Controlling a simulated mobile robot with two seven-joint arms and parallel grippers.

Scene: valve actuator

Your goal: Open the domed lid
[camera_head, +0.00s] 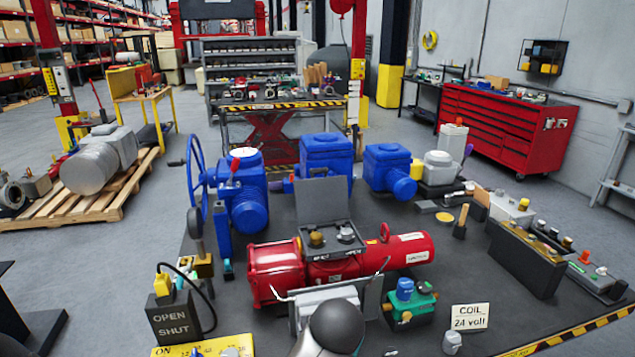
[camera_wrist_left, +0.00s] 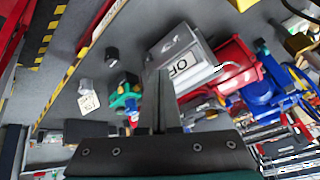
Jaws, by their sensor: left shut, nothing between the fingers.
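A light grey housing (camera_head: 325,298) stands in front of the red cylinder, with a thin wire handle on each side. In the left wrist view the grey housing (camera_wrist_left: 195,42) shows a pale top with a round fitting and a face lettered "OF...". I cannot clearly make out a domed lid on it. My left gripper (camera_wrist_left: 158,73) is shut and empty, its fingertips overlapping the housing's lower edge in that view; contact cannot be told. In the head view a dark rounded form hides the housing's front and my left fingers. My right gripper is not in view.
The red cylinder (camera_head: 350,262) lies behind the housing. A green pump (camera_head: 410,305) and a "COIL 24 volt" card (camera_head: 470,317) are to its right. The "OPEN SHUT" box (camera_head: 175,318) is to its left. Blue valve bodies (camera_head: 325,155) stand behind. Some dark tabletop is free at front right.

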